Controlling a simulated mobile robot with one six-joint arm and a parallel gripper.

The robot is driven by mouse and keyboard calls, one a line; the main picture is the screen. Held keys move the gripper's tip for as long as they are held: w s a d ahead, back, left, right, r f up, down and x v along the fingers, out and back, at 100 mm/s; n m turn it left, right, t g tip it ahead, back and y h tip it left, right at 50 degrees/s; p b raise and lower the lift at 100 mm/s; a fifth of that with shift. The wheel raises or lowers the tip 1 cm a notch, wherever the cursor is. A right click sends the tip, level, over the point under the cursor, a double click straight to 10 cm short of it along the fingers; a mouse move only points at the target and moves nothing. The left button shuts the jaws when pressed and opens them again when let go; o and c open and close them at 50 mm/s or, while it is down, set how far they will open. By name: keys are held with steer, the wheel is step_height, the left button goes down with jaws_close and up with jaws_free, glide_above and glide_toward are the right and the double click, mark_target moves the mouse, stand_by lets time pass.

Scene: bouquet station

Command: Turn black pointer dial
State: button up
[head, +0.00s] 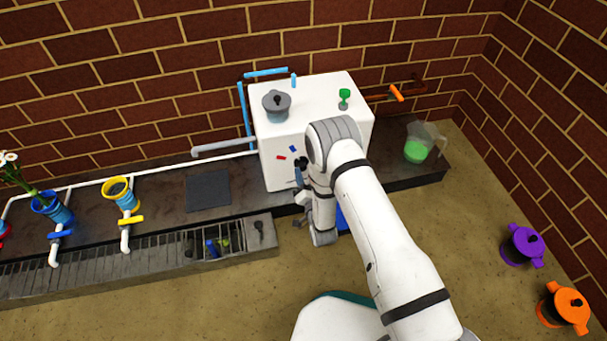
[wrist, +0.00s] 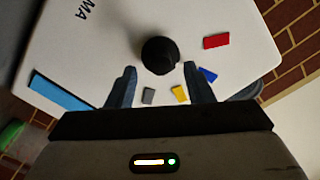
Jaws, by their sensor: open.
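The black pointer dial (wrist: 159,55) shows in the wrist view as a dark round knob on the white panel (wrist: 100,35) of a box. In the head view the dial is hard to make out at the box front, close to my gripper (head: 300,170). My gripper (wrist: 154,84) is open in the wrist view, one finger on each side below the dial. The dial lies just beyond the fingertips, roughly centred between them. I cannot tell whether a finger touches it. Which way its pointer faces is not clear.
Red (wrist: 216,41), blue (wrist: 208,75), yellow (wrist: 180,93) and grey (wrist: 149,95) marks surround the dial. The white box (head: 310,105) carries a grey pot (head: 277,106) and a green-topped item (head: 344,97). A jug of green liquid (head: 416,150) stands right. Blue (head: 60,212) and yellow (head: 122,197) pots stand left.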

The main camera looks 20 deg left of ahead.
mark_target(302, 166)
steer(key=shift+b+x, duration=0.35)
steer(key=shift+x, duration=1.15)
steer(key=shift+c, duration=0.5)
steer(key=c, duration=0.9)
